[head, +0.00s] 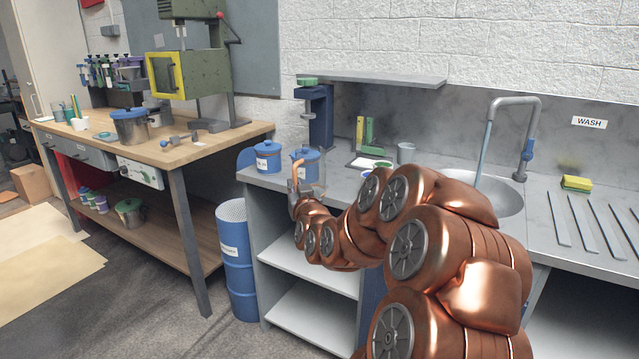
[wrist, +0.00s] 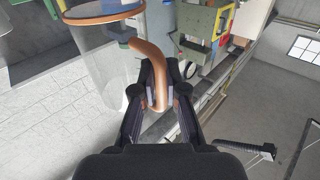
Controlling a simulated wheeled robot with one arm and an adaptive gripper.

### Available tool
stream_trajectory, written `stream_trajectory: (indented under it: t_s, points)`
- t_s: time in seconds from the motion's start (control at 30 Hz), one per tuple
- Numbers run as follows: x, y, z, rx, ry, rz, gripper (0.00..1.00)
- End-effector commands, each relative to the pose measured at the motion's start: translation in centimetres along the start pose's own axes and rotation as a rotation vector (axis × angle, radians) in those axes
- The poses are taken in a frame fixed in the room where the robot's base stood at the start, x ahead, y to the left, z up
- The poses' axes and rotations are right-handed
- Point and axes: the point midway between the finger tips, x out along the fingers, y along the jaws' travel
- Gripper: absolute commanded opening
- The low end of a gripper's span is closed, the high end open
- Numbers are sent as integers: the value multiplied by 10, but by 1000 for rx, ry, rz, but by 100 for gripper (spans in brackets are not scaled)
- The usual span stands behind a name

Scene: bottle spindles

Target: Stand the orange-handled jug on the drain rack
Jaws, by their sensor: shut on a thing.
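The orange-handled jug is a clear vessel with an orange rim and handle. In the wrist view its clear body (wrist: 108,65) is left of the jaws, and my gripper (wrist: 160,98) is shut on the handle. In the head view the orange handle (head: 297,163) shows above my gripper (head: 294,190), at the front edge of the left counter; the clear body is hard to make out against a blue canister. I cannot tell whether the jug touches the counter. Several grey slats (head: 592,219) lie right of the sink, which look like the drain rack; the visible part is bare.
Two blue lidded canisters (head: 267,157) stand behind the gripper. A sink (head: 490,195) with a tall tap (head: 527,155) lies between the jug and the slats. A sponge (head: 576,184) sits behind the slats. A shelf (head: 375,79) overhangs the back.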

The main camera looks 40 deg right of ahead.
Motion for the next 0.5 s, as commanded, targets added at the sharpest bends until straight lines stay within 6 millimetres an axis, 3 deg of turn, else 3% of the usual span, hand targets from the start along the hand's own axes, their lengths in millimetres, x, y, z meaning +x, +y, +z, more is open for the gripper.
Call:
stream_trajectory:
  t_s: [0.5]
  points:
    - [69, 62, 12, -1, -3, 1, 0]
